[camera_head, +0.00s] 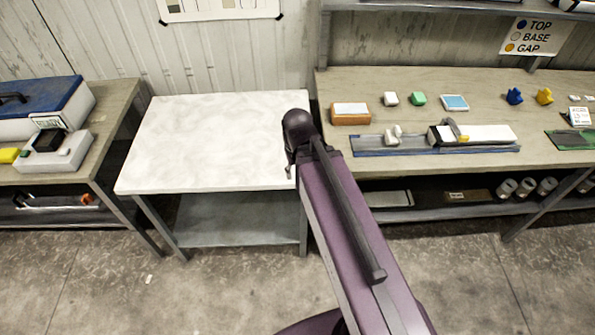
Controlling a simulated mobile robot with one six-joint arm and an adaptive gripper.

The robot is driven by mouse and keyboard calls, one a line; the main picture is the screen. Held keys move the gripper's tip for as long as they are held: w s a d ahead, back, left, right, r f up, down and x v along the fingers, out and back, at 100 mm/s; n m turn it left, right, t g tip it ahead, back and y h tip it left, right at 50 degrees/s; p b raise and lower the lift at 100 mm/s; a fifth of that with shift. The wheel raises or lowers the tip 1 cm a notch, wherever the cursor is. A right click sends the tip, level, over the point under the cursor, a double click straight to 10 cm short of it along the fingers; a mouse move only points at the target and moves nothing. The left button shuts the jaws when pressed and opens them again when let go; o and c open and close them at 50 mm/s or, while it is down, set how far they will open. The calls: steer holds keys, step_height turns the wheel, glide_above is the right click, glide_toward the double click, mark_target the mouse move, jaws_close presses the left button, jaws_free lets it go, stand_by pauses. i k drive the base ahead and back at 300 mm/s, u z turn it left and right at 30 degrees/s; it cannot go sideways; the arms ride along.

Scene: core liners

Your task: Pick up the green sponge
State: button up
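A small green block (418,98), which looks like the green sponge, lies on the right workbench (350,82) towards its back. It sits between a white block (390,98) and a blue-topped pad (454,102), apart from both. My purple arm reaches up through the middle of the view and ends in a dark rounded joint left of the right workbench.
An orange box (351,114) stands left of the white block. A long blue rail fixture (398,150) lies in front of the green block. The white-topped table (215,140) is bare. The left bench holds a blue-lidded case (45,108). Floor in front is mostly clear.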

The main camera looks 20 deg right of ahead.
mark_target(418, 99)
steer(key=z, duration=1.25)
